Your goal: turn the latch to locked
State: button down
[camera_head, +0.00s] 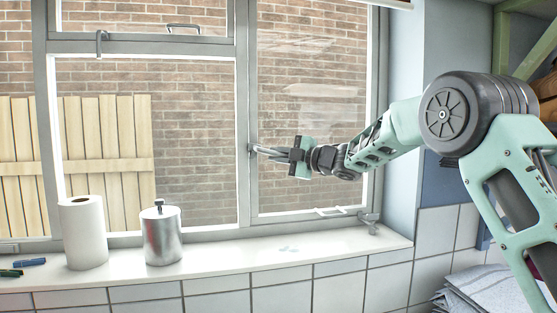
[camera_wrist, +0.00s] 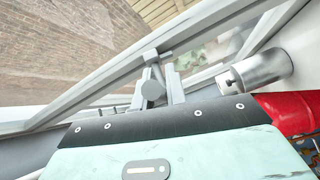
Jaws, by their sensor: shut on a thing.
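The window latch (camera_head: 251,148) is a small grey fitting on the upright bar between the two panes. In the wrist view the latch (camera_wrist: 153,88) shows as a grey handle with a rounded end. My gripper (camera_head: 262,151) reaches in from the right at the latch. In the wrist view my gripper's two grey fingers (camera_wrist: 156,94) stand on either side of the handle, shut on it. The fingers partly hide the latch in the head view, and its exact angle is hard to tell there.
A paper towel roll (camera_head: 83,233) and a metal canister (camera_head: 161,236) stand on the white sill (camera_head: 285,258) below. Blue and green pens (camera_head: 28,263) lie at its left end. A stay handle (camera_head: 330,211) sits low on the right pane. Folded cloths (camera_head: 490,290) lie lower right.

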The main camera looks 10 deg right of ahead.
jog(key=a+f+m+t+h+b, duration=0.4)
jog(key=m+t+b, duration=0.7)
jog(key=m+b, duration=0.6)
jog(key=shift+a+f+t+h+b, duration=0.4)
jog(key=shift+a+b, duration=0.3)
jog(key=shift+b, duration=4.15)
jog(key=shift+m, duration=0.3)
jog(key=c, duration=1.4)
grip_release()
jog(key=shift+r, duration=0.1)
jog(key=shift+c, duration=0.2)
jog(key=b+v, duration=0.3)
jog(key=v, duration=0.4)
jog(key=shift+s, duration=0.2)
